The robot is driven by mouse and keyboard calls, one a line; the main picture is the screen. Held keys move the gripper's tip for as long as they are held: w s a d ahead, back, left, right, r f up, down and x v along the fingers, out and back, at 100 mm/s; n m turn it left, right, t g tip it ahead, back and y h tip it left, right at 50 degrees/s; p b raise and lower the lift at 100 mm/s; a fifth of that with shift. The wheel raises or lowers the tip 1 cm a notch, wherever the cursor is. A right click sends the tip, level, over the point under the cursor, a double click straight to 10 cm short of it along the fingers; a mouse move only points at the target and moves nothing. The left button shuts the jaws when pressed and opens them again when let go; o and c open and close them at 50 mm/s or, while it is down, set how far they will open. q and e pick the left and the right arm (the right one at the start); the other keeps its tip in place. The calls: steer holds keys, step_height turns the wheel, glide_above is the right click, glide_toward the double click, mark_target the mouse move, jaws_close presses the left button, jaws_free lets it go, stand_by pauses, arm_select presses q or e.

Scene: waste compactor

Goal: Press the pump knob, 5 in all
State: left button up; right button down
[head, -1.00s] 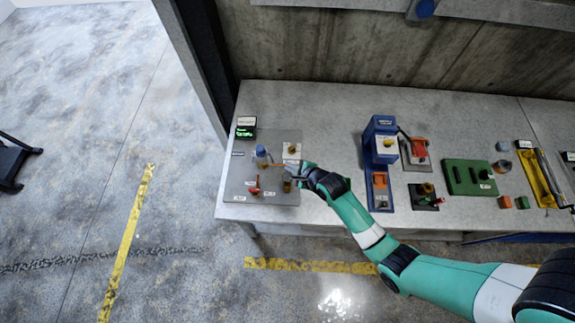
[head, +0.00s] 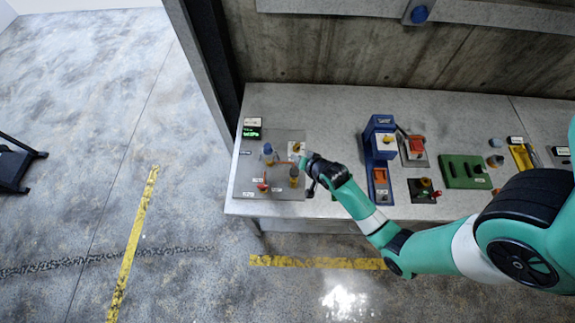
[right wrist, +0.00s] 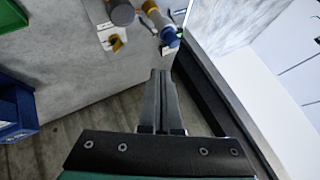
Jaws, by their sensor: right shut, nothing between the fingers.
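A grey panel (head: 247,180) lies at the left end of the bench. It carries a brown cylindrical knob with a grey top (head: 293,171), which I take for the pump knob, though its label is unreadable. The knob also shows at the top of the right wrist view (right wrist: 122,12). A blue-capped post (head: 267,149) stands on the panel's left side, joined to an orange pipe. A red lever (head: 262,186) is at the front. My right gripper (head: 303,159) is over the panel's right edge, just behind the brown knob. Its fingers (right wrist: 160,78) are shut and empty, apart from the knob.
A small green-lit display (head: 251,132) stands at the panel's back left. A yellow knob on a white plate (right wrist: 117,43) is near my fingers. A blue machine (head: 380,138) and a green block (head: 464,171) stand to the right. A concrete wall (head: 330,50) closes the back.

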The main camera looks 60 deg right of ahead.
mark_target(296, 175)
steer(key=shift+f, duration=0.15)
step_height(296, 175, down, 9)
steer(key=b, duration=0.6)
steer(key=shift+r+b, duration=0.2)
steer(key=shift+b, duration=0.2)
steer(key=shift+f, duration=0.1)
stand_by(1.5)
steer(key=shift+f+b, duration=0.3)
steer(key=shift+f+b, duration=1.6)
steer(key=shift+f, duration=0.4)
stand_by(1.4)
steer(key=shift+r, duration=0.1)
steer(key=shift+a+r+p, duration=0.1)
steer(key=shift+r+p, duration=2.2)
steer(key=shift+p, duration=0.05)
